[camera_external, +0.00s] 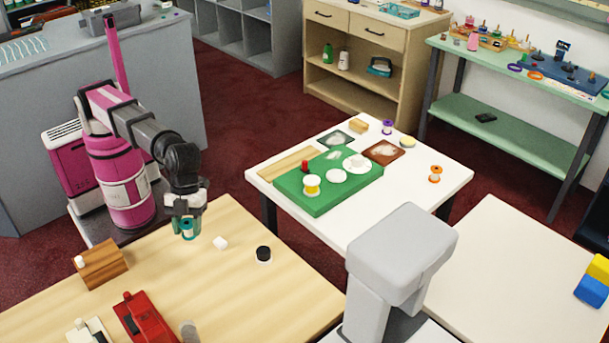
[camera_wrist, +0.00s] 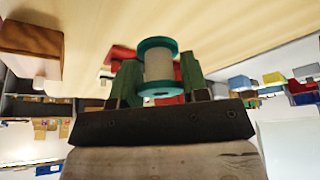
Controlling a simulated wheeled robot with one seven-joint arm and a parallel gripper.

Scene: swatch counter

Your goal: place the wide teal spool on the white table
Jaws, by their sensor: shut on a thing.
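The teal spool (camera_external: 187,231) has teal flanges and is held over the near wooden table. In the wrist view the spool (camera_wrist: 158,66) shows a pale, whitish middle between its teal ends. My gripper (camera_external: 187,222) is shut on it, with a finger on either side. The white table (camera_external: 405,198) stands at the middle, to the right of my gripper and apart from it. It bears a green board (camera_external: 318,203) with a yellow spool (camera_external: 312,184), a red spool (camera_external: 305,167) and white pieces.
An orange spool (camera_external: 435,174) and purple spool (camera_external: 387,127) stand on the white table. Its front right part is clear.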

